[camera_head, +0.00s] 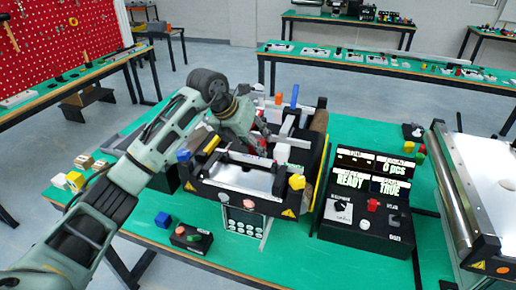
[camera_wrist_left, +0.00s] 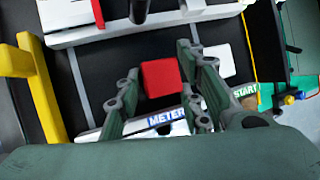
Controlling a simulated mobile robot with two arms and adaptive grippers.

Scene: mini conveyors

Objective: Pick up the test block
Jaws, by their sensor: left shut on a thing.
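My left gripper (camera_head: 258,143) reaches down into the black mini conveyor unit (camera_head: 208,190) from the left in the head view. In the left wrist view, the red test block (camera_wrist_left: 162,78) sits between the two green fingers of the gripper (camera_wrist_left: 160,72). The gripper is shut on the block, over the dark belt of the conveyor. In the head view the arm and the conveyor's parts largely hide the block. My right gripper is not in view.
A black control panel (camera_head: 367,228) with READY and TRUE displays stands right of the conveyor. A larger roller conveyor (camera_head: 447,187) is at far right. A blue cube (camera_head: 162,220) and a small button box (camera_head: 191,238) lie at front left. A white bar (camera_wrist_left: 90,22) crosses the belt.

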